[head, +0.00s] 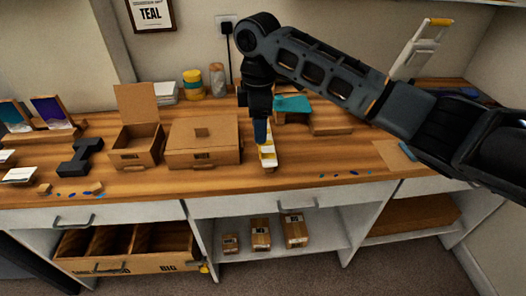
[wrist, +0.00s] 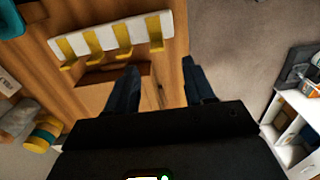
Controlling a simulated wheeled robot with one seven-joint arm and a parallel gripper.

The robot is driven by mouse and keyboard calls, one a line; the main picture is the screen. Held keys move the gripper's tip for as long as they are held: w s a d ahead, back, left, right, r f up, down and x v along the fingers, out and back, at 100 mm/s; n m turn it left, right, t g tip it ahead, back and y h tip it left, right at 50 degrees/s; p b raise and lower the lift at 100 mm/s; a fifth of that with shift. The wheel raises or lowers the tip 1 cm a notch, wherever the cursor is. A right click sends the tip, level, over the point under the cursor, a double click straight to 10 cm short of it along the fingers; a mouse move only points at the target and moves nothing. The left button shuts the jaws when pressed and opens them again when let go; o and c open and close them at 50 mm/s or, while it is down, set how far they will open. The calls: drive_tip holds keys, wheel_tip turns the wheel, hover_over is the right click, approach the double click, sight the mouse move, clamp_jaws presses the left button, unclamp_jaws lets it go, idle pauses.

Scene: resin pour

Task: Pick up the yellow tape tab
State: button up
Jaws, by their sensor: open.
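A white strip (wrist: 110,37) with several yellow tabs (wrist: 124,50) sticking out from it lies on the wooden bench, ahead of my fingertips in the wrist view. I cannot tell which of these is the task's tab. In the head view the strip (head: 268,158) sits near the bench's front edge, partly hidden by my gripper (head: 261,137). My gripper points down over it. In the wrist view my gripper (wrist: 160,84) is open, with nothing between its fingers, and the tabs lie apart from them.
A closed cardboard box (head: 204,148) stands left of my gripper, with an open box (head: 136,142) beyond it. A teal piece (head: 292,104) lies behind. Yellow-banded rolls (head: 192,83) stand at the back.

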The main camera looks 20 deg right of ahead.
sight(260, 148)
drive_tip(key=f, duration=0.3)
drive_tip(key=f+p, duration=0.1)
drive_tip(key=f, duration=0.3)
drive_tip(key=shift+w+d+f, duration=0.1)
drive_tip(key=shift+w+f, duration=0.1)
drive_tip(key=shift+f, duration=0.05)
drive_tip(key=c, duration=0.9)
